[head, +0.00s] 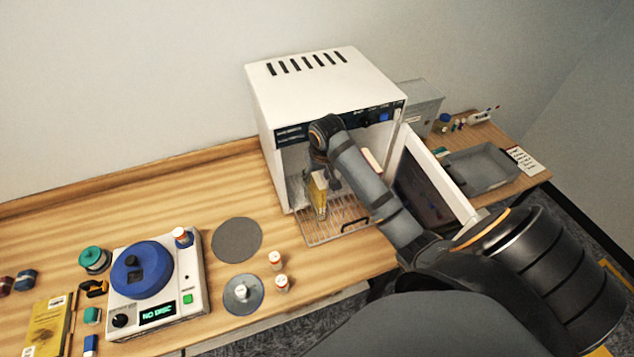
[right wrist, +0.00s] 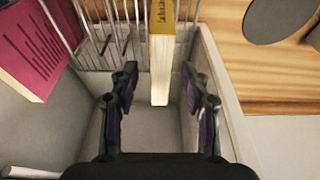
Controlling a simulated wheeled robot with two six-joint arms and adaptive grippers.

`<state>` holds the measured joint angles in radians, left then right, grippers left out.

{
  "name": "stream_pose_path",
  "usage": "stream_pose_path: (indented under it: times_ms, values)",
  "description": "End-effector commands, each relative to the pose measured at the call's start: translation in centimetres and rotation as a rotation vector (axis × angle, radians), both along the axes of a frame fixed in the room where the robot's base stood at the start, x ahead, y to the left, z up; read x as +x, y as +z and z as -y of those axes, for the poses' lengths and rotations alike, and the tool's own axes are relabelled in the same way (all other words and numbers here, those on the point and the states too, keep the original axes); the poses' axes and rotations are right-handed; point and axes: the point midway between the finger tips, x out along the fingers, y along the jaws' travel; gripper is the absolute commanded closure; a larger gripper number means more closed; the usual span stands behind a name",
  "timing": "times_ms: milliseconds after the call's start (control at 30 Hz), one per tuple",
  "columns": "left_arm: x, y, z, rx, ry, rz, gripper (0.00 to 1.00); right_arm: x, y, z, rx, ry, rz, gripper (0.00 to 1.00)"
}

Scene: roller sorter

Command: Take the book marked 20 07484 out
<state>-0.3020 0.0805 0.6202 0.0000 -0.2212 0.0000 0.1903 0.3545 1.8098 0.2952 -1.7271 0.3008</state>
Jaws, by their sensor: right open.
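A white cabinet (head: 315,78) stands open, its door (head: 435,185) swung to the right. Inside, a yellow book (head: 318,196) stands upright on a wire rack (head: 335,228). My right gripper (head: 324,174) reaches in at it. In the right wrist view, the open fingers (right wrist: 158,80) are on either side of the book's pale page edge (right wrist: 160,75), with gaps on both sides. A red book (right wrist: 35,45) stands to the left there. I cannot read the number 20 07484 on either. My left gripper is not in view.
Another yellow book (head: 47,326) lies at the table's front left, beside a device (head: 155,290) with a blue disc and a "NO DISC" display. Two grey discs (head: 237,240) and small capped vials (head: 275,259) lie before the cabinet. A grey tray (head: 482,170) is at right.

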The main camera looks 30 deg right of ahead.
Motion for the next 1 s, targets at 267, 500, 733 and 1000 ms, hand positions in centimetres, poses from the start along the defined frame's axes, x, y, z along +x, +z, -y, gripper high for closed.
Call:
stream_pose_path:
  times_ms: [267, 500, 733, 1000]
  values:
    - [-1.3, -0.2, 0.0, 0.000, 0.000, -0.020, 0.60, 0.0, -0.1, 0.0, 0.000, 0.000, 0.001, 0.53]
    - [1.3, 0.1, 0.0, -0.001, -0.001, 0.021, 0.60, 0.0, -0.4, 0.0, -0.001, 0.000, 0.001, 0.53]
    - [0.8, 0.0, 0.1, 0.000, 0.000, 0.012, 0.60, 0.0, -0.6, 0.0, -0.001, -0.001, 0.000, 0.53]
    - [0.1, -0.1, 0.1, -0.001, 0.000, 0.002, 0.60, 0.0, -0.6, 0.0, -0.001, 0.000, 0.000, 0.65]
